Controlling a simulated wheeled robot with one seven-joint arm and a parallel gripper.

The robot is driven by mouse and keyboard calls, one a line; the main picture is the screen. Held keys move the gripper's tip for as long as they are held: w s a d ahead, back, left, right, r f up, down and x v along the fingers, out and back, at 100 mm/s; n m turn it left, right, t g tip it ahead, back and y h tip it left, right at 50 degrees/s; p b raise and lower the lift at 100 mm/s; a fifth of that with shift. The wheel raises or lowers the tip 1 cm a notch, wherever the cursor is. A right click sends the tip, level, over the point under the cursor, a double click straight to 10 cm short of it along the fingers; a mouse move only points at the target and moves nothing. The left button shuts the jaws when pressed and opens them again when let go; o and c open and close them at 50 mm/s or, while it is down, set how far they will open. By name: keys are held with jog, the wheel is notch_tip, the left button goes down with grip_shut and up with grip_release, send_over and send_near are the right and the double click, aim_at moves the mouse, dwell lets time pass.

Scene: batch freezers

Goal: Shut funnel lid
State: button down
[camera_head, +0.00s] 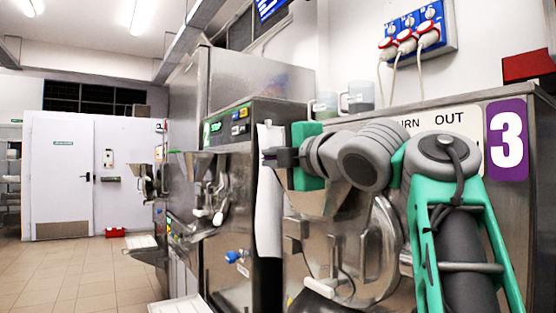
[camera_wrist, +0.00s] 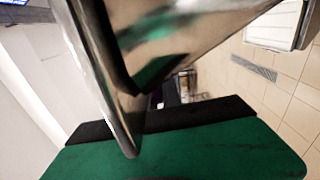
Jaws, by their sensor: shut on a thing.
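The steel funnel (camera_head: 318,202) is on the front of the machine marked 3, at the right in the head view. My gripper (camera_head: 274,157) is at the funnel's top left, with its dark fingers pointing left. It is shut on metal that appears to be the funnel lid. In the wrist view a shiny steel plate (camera_wrist: 108,75), likely the lid, stands very close and slanted across the picture. The grip itself is hidden, and my arm covers much of the funnel's top. I cannot tell the lid's exact angle.
A second steel freezer (camera_head: 240,190) with its own funnel stands to the left. Two clear jugs (camera_head: 357,97) sit on top of the machine at the back. A plug box (camera_head: 418,30) with hanging cables is on the wall. The tiled floor (camera_head: 75,275) at the left is clear.

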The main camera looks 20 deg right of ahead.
jog(key=shift+w+f, duration=0.1)
jog(key=shift+f, duration=0.1)
jog(key=c, duration=1.5)
grip_release()
jog(key=v, duration=0.8)
jog(key=shift+p, duration=0.35)
jog(key=shift+d, duration=0.2)
